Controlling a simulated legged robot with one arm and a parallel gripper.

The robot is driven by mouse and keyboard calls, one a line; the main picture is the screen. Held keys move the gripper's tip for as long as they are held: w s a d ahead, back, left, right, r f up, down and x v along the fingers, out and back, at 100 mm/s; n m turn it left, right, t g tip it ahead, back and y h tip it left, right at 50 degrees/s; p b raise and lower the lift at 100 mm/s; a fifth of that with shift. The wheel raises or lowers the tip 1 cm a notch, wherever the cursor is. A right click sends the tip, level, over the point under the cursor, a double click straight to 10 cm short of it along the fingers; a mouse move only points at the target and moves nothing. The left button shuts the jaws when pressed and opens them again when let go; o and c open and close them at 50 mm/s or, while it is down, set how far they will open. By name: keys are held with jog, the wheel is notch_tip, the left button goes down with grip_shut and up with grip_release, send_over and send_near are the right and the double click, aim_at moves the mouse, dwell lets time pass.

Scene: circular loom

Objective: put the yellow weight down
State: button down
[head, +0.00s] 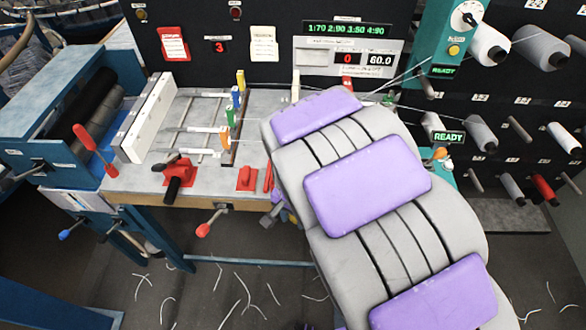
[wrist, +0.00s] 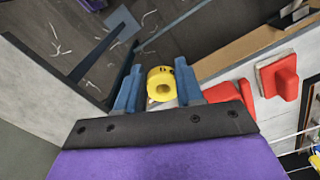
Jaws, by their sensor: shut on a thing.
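The yellow weight (wrist: 162,86), a short cylinder with a hole in its end, is between the two blue-grey fingers of my gripper (wrist: 160,72) in the wrist view. The gripper is shut on it. Behind the weight, the wrist view shows the dark floor and the table's wooden front edge (wrist: 238,52), so it appears held near that edge. How high it hangs cannot be told. In the head view my own grey and purple arm hides most of the gripper, and the weight is not clearly seen there.
The grey worktable (head: 140,184) carries a red clamp with a black handle (head: 176,176), a red block (head: 246,178) and upright coloured tabs (head: 230,118). A red-knobbed lever (head: 205,229) sticks out below its front edge. Thread spools (head: 490,45) line the right. Thread scraps litter the floor.

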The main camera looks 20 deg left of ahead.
jog(key=shift+s+r, duration=0.1)
jog(key=shift+s, duration=0.1)
jog(key=w+a, duration=0.1)
jog(key=w, duration=0.3)
jog(key=w+a+f+b, duration=0.1)
jog(key=w+a, duration=0.1)
jog(key=w, duration=0.3)
jog(key=w+a+b, duration=0.1)
jog(key=w+a, duration=0.1)
jog(key=w, duration=0.3)
jog(key=shift+w+f, duration=0.25)
jog(key=shift+f, duration=0.05)
jog(key=shift+w+a+f, duration=0.1)
jog(key=shift+w+a, duration=0.3)
jog(key=shift+a, duration=0.05)
jog(key=shift+a+f+b, duration=0.25)
jog(key=shift+b, duration=0.05)
jog(key=f+b, duration=0.1)
jog(key=f, duration=0.2)
jog(key=shift+d, duration=0.55)
